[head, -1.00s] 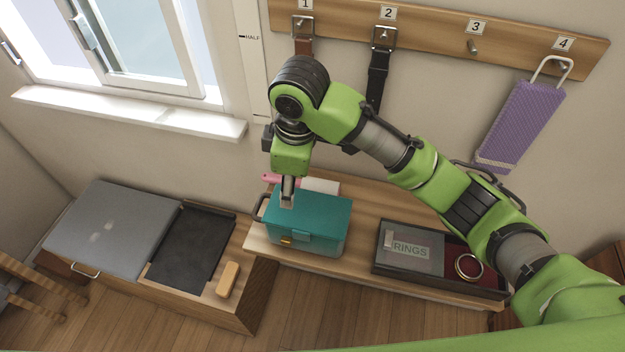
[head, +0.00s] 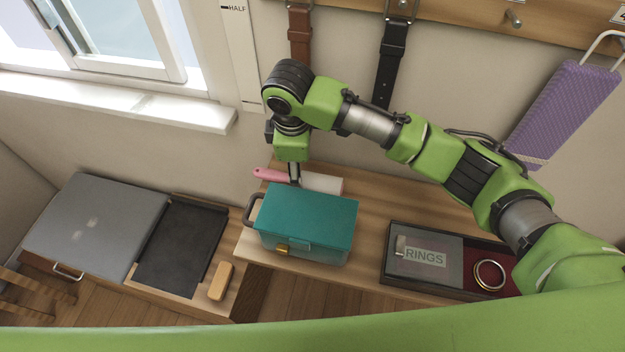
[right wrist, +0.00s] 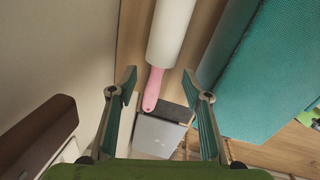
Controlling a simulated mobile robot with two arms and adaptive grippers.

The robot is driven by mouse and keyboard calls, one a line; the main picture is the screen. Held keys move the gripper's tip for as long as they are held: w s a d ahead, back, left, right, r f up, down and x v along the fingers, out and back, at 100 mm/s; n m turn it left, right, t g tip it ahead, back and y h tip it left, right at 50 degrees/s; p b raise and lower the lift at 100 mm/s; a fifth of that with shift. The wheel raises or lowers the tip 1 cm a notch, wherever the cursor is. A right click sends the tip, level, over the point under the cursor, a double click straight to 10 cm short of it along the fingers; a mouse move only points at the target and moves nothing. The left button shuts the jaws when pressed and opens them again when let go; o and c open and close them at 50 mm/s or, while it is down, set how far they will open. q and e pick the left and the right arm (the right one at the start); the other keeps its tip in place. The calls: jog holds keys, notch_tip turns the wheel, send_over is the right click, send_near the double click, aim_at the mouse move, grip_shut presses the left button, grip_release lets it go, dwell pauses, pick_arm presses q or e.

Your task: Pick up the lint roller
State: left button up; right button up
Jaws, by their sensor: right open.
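The lint roller lies on the wooden shelf behind the teal box, close to the wall. In the head view its pink handle (head: 268,175) points left and its white roll (head: 322,183) points right. My right gripper (head: 294,180) points down over the roller, hiding its middle. In the right wrist view the gripper (right wrist: 160,78) is open and empty. The white roll (right wrist: 172,32) and pink handle (right wrist: 152,90) show between the line of its two fingers, seemingly below the tips; contact cannot be told. My left gripper is not in view.
The teal box (head: 308,222) stands just in front of the roller. A ring tray (head: 425,281) is to its right. Brown (head: 300,35) and black (head: 390,65) straps hang above.

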jog(key=shift+f, duration=0.95)
jog(key=shift+w+d+f+p, duration=0.1)
jog(key=shift+w+f+p, duration=0.05)
jog(key=shift+f, duration=0.5)
jog(key=shift+w+f+p, duration=0.1)
jog(key=shift+f+p, duration=0.05)
jog(key=shift+f, duration=0.45)
jog(key=shift+w+f, duration=0.15)
jog(key=shift+f, duration=0.4)
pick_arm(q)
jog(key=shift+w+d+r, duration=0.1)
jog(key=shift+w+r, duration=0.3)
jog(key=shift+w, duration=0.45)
pick_arm(e)
jog(key=c, duration=1)
jog(key=shift+r, duration=0.1)
jog(key=shift+c, duration=0.2)
